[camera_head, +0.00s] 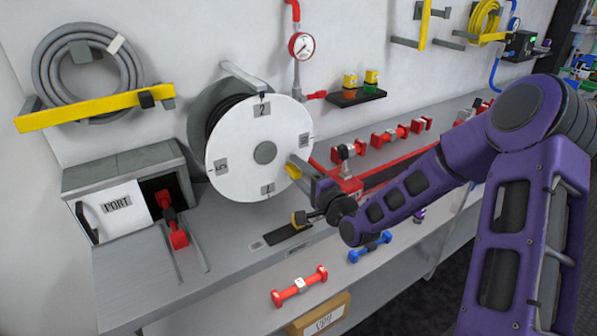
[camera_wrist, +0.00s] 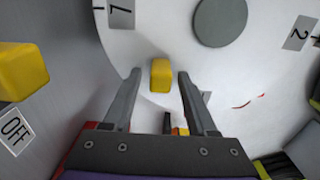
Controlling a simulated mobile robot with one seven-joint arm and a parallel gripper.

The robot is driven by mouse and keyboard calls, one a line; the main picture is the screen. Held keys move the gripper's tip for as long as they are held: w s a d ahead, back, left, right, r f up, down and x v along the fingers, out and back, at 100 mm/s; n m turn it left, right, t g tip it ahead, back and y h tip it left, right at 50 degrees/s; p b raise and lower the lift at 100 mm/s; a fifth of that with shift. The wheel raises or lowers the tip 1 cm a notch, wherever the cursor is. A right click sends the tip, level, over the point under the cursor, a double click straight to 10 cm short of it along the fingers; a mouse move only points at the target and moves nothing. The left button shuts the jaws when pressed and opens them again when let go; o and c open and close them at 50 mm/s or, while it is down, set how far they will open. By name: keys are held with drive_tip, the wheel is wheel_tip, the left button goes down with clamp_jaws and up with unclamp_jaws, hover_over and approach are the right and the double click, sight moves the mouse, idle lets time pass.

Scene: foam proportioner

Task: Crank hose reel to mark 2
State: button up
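The hose reel (camera_head: 225,140) stands on the bench with a large white disc face and a grey hub. Its label reading 2 (camera_head: 262,109) is at the top of the disc, just below a dark pointer tip (camera_head: 262,96) on a grey bracket. Other labels sit around the rim, one at the bottom. A yellow crank handle (camera_head: 294,170) stands out from the disc's lower right. It also shows in the wrist view (camera_wrist: 160,76). My gripper (camera_wrist: 159,78) is open, its fingers on either side of the handle with visible gaps.
A yellow lever (camera_head: 299,217) on the bench is close below my gripper; an OFF label (camera_wrist: 15,130) shows near it in the wrist view. The PORT box (camera_head: 120,205) stands left. Red valves (camera_head: 348,150) line the bench at right. A blue dumbbell-shaped part (camera_head: 370,247) lies lower.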

drive_tip(key=shift+d, duration=0.1)
drive_tip(key=p+v, duration=0.6)
drive_tip(key=v, duration=1.1)
drive_tip(key=shift+s+d, duration=0.1)
drive_tip(key=shift+s, duration=0.05)
